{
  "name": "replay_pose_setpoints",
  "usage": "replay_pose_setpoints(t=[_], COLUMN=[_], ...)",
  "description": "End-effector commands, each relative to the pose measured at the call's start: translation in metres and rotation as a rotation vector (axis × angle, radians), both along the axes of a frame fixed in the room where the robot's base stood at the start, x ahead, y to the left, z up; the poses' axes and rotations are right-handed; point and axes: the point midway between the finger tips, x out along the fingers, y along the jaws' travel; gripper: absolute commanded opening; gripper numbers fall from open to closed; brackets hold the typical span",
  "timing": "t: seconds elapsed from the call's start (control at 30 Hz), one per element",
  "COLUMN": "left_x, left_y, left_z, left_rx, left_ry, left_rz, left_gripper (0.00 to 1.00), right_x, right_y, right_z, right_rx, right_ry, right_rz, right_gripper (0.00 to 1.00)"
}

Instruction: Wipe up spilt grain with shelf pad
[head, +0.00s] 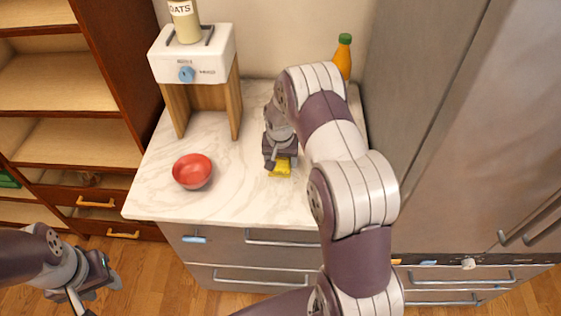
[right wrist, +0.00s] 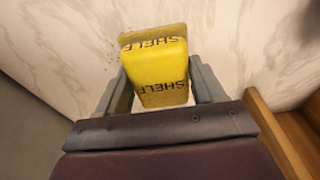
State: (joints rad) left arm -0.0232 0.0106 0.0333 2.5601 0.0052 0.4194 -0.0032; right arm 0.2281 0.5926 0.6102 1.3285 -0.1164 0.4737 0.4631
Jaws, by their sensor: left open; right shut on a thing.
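The yellow shelf pad (head: 280,170), marked SHELF, is held low at the marble counter (head: 235,195). In the right wrist view the pad (right wrist: 160,75) sits between both fingers of my right gripper (right wrist: 160,92), which is shut on it. My right gripper (head: 281,160) points down at the counter in the head view. A few small dark specks, perhaps spilt grain (right wrist: 116,52), lie beside the pad's left edge in the right wrist view. Any grain under the pad is hidden. My left gripper (head: 92,283) is open and empty, low at the left, off the counter.
A red bowl (head: 192,171) stands at the counter's left front. Behind it is a white dispenser (head: 192,55) with an oats jar (head: 185,22) on top. An orange bottle (head: 342,62) stands at the back right. A wooden shelf unit (head: 70,80) is left, a tall grey cabinet (head: 450,110) right.

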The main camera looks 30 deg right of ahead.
Motion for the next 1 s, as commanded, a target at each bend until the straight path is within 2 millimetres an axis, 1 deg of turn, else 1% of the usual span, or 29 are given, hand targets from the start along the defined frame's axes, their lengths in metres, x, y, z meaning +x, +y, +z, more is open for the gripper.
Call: replay_pose_setpoints(t=[0.03,0.1,0.3,0.87,0.97,1.0], left_x=[0.0,0.0,0.0,0.0,0.0,0.0], left_y=[0.0,0.0,0.0,0.0,0.0,0.0], left_z=[0.006,0.011,0.019,0.019,0.013,0.008], left_rx=[0.0,0.0,0.0,0.0,0.0,0.0], left_ry=[0.0,0.0,0.0,0.0,0.0,0.0], left_rz=[0.0,0.0,0.0,0.0,0.0,0.0], left_gripper=[0.43,0.43,0.43,0.43,0.43,0.43], right_x=[0.0,0.001,0.002,0.002,0.003,0.004], right_y=[0.0,-0.001,-0.001,-0.001,-0.002,-0.003], right_z=[0.008,0.015,0.028,0.028,0.024,0.022], right_rx=[-0.001,-0.001,0.0,0.0,0.0,-0.001], right_ry=[-0.001,-0.001,-0.001,0.0,-0.001,-0.001], right_rz=[0.0,0.001,0.002,0.003,0.001,0.0], right_gripper=[0.44,0.44,0.44,0.44,0.44,0.44])
